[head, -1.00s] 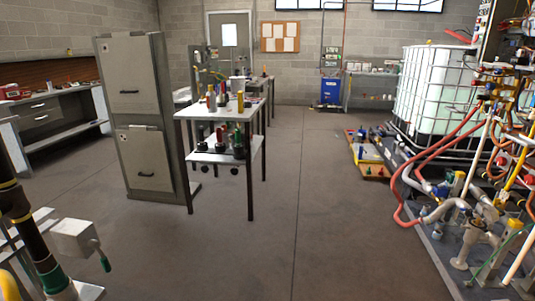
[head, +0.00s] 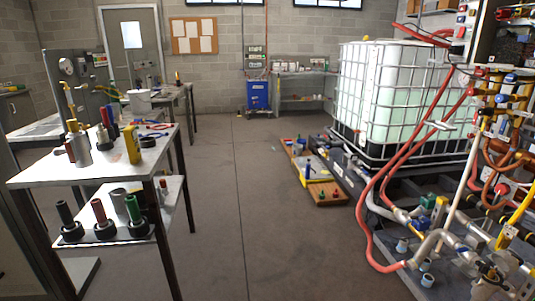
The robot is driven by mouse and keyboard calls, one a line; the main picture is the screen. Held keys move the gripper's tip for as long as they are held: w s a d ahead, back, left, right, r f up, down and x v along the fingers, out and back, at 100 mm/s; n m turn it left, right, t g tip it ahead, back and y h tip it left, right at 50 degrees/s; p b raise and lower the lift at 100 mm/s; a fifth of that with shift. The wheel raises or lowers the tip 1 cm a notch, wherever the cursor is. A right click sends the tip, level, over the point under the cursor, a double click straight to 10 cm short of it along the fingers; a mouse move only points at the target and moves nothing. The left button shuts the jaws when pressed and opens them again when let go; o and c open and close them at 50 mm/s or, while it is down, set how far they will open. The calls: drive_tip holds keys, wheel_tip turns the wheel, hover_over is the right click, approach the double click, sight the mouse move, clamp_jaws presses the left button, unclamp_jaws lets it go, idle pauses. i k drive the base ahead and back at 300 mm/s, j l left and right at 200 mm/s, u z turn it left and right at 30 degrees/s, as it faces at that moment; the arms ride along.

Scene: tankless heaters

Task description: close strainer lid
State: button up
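I cannot pick out a strainer or its lid for sure. Red hoses (head: 375,190) loop down in front of this group. Parts at the far right are cut off by the picture edge. My gripper is not in view.
A white two-tier table (head: 95,170) with bottles and cylinders stands close on the left. A caged white tank (head: 400,95) stands at the right back. Trays (head: 325,190) lie on the floor beside it. The concrete floor (head: 230,200) between is clear.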

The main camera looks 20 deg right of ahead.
sight(510, 259)
drive_tip(key=i+z, duration=0.25)
drive_tip(key=i, duration=0.55)
drive_tip(key=i+j+z, duration=0.2)
drive_tip(key=i, duration=0.6)
drive_tip(key=i+l+z, duration=0.1)
drive_tip(key=i+z, duration=0.5)
drive_tip(key=z, duration=0.2)
drive_tip(key=i+z, duration=0.8)
drive_tip(key=i+l, duration=0.05)
drive_tip(key=i, duration=0.05)
